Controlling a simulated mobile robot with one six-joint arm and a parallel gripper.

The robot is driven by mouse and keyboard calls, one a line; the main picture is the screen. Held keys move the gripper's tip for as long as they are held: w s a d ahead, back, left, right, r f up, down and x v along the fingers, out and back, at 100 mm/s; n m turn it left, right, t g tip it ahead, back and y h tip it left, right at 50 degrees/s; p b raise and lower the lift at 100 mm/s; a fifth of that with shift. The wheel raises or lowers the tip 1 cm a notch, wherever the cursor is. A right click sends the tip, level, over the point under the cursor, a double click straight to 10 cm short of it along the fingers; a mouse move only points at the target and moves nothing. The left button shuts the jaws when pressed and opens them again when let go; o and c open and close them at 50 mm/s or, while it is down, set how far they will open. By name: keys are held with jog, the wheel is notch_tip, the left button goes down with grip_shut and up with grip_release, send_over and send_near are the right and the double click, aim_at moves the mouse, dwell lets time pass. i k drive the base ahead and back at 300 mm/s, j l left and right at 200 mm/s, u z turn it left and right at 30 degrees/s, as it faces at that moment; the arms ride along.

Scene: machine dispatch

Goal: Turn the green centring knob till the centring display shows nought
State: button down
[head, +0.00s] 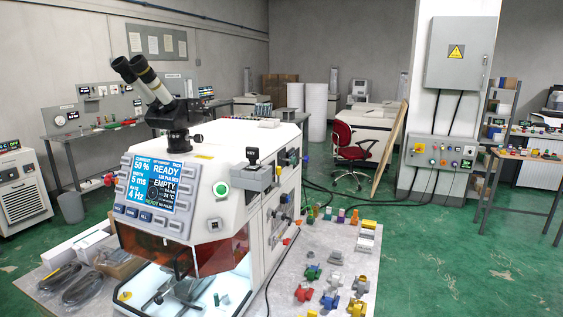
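A white machine (210,165) with twin eyepieces stands on the table in the middle. A round, lit green button or knob (221,189) sits on its front face; I cannot tell whether it is the centring knob. Its blue screen (161,182) reads CURRENT 50 %, WIDTH 5 ms, RATE 4 Hz, READY and EMPTY. A grey control box (438,152) on the pillar carries several small coloured knobs or buttons and a small dark display (466,163) with green marks too small to read. No display labelled as centring can be made out. My gripper is not in view.
The table (345,262) right of the machine holds several small coloured parts. A red chair (352,140) stands behind it, and black cables cross the floor nearby. A side table (530,155) stands at the right. Green floor (440,250) is open at the front right.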

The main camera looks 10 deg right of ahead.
aim_at(293, 161)
jog(key=i+l+u, duration=0.2)
jog(key=l, duration=0.3)
jog(key=i+l+u, duration=0.2)
jog(key=l, duration=0.3)
jog(key=i+l+u, duration=0.2)
jog(key=l, duration=0.35)
jog(key=i+l+u, duration=0.2)
jog(key=l, duration=0.35)
jog(key=l+u, duration=0.2)
jog(key=l, duration=0.35)
